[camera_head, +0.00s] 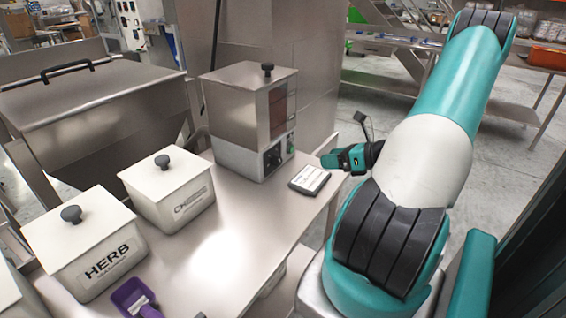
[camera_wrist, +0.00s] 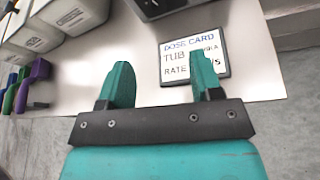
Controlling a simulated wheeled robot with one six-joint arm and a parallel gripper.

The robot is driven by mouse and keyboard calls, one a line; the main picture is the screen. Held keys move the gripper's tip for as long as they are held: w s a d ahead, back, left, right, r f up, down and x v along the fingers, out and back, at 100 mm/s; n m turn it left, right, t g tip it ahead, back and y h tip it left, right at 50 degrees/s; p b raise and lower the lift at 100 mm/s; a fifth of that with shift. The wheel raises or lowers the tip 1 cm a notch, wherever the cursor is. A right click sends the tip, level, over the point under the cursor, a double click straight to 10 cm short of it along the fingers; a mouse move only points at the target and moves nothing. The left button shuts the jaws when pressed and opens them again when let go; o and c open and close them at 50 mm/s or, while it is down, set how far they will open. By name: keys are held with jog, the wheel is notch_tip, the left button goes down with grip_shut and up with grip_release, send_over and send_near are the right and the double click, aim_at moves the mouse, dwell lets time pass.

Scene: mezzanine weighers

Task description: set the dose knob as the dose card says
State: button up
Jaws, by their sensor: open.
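The steel dispenser (camera_head: 240,105) stands on the bench with a knob on top and a grey base. A dark round dose knob (camera_head: 272,157) is on its front panel; its setting is too small to read. The dose card (camera_head: 309,180) lies flat on the bench in front of it. My gripper (camera_head: 330,160) is open and empty above the bench edge by the card. In the wrist view my gripper (camera_wrist: 161,72) has its fingers apart.
A HERB tub (camera_head: 85,250) and another lidded tub (camera_head: 170,190) stand on the bench at left. A purple scoop (camera_head: 135,297) lies near the front. A large steel bin (camera_head: 95,110) is behind. The bench middle (camera_head: 215,240) is clear.

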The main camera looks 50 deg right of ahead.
aim_at(280, 163)
jog(key=p+x, duration=0.1)
jog(key=x, duration=1.5)
jog(key=shift+a, duration=0.2)
